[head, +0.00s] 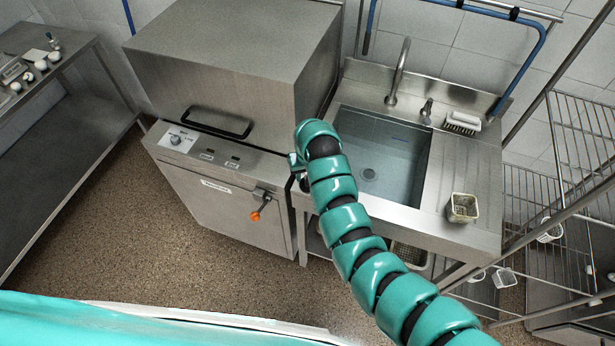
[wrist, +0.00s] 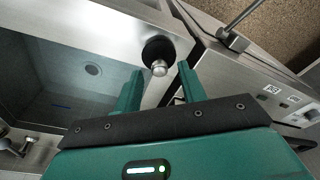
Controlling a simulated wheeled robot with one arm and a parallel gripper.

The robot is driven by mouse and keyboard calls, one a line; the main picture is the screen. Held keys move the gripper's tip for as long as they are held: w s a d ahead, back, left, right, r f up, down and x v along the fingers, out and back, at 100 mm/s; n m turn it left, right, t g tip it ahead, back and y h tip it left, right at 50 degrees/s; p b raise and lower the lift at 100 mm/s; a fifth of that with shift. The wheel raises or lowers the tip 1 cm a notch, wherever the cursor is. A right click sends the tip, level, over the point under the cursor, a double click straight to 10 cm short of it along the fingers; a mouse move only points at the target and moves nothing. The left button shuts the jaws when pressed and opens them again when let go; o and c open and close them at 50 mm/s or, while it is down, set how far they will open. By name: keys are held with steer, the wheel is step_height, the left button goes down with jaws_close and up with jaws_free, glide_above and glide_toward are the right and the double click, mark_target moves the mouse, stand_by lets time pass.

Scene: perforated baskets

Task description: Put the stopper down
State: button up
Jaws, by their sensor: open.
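The stopper (wrist: 158,53) is a black round disc with a metal knob. In the wrist view it sits on the steel rim (wrist: 120,22) between the sink and the machine, just beyond my fingertips. My gripper (wrist: 160,69) is open, with a finger on either side of the knob's line and clear gaps to both. No contact shows. In the head view my gripper (head: 298,168) is at the sink's left edge, mostly behind my arm, and the stopper is hidden there. The sink (head: 385,150) has an open drain (head: 368,173).
A steel dishwasher (head: 220,190) with an orange-tipped lever (head: 257,214) stands left of the sink. A small perforated basket (head: 463,208) is on the right drainboard. A wire rack (head: 565,180) stands at right.

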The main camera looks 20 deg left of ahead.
step_height(320, 180, up, 9)
steer(key=s+b, duration=0.1)
steer(key=shift+d+r, duration=0.15)
steer(key=shift+d, duration=0.2)
steer(key=shift+w, duration=0.1)
